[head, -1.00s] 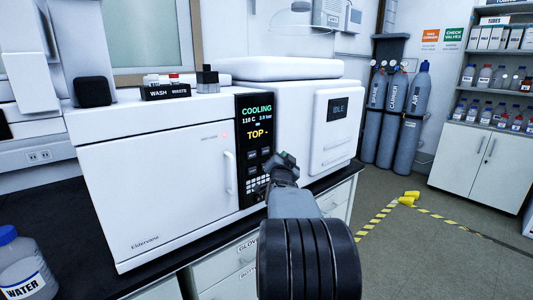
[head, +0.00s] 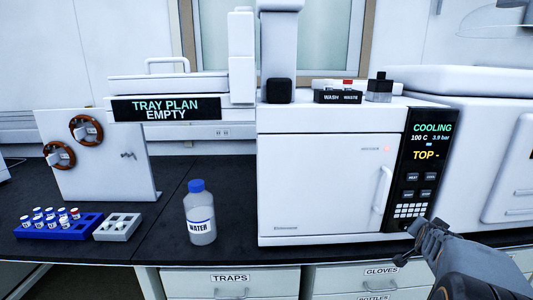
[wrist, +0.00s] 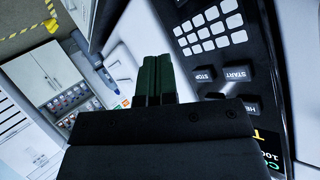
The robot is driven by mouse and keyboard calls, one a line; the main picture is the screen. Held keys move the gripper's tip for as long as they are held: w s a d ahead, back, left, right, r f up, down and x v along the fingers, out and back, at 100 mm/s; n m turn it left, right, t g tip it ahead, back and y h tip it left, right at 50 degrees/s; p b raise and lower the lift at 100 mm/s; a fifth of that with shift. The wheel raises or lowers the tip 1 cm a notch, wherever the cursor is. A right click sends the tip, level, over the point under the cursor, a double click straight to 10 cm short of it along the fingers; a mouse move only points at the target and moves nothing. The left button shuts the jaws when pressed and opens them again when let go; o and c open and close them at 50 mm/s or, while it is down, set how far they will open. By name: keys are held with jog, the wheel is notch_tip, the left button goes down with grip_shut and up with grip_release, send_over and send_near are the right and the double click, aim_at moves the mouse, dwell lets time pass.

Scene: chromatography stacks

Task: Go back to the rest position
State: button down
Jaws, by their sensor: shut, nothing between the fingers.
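My gripper (head: 412,243) is at the lower right of the head view, in front of the bottom of the oven's control panel (head: 424,165). In the wrist view my gripper's dark green fingers (wrist: 153,78) lie side by side, shut and empty. The panel's keypad and its START and STOP buttons (wrist: 236,73) show close beside the fingers. I cannot tell whether the fingers touch the panel. The panel's display reads COOLING, 100 C, 3.9 bar and TOP.
A white oven (head: 325,180) stands on the black bench (head: 150,225). To its left are a WATER bottle (head: 200,215), a blue vial rack (head: 62,230), a grey rack (head: 117,228) and a valve panel (head: 95,165). Drawers (head: 232,283) lie below.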

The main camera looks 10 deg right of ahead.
jog(key=s+a+r+n+g+y+p, duration=0.1)
jog(key=s+a+n+g+y+p, duration=0.2)
jog(key=a, duration=0.7)
jog(key=s+a+r+n+g+y+p, duration=0.1)
jog(key=s+a+n+g+y+p, duration=0.2)
jog(key=a, duration=0.7)
jog(key=s+a+r+n+y+p, duration=0.1)
jog(key=s+a+r+n+p, duration=0.2)
jog(key=a, duration=0.4)
jog(key=s+a+r+n+y+p, duration=0.1)
jog(key=s+a+r+n+p, duration=0.2)
jog(key=s+a+r+p, duration=0.2)
jog(key=shift+a+r+n+p, duration=0.4)
jog(key=shift+a+r+p, duration=0.2)
jog(key=shift+a+p, duration=0.45)
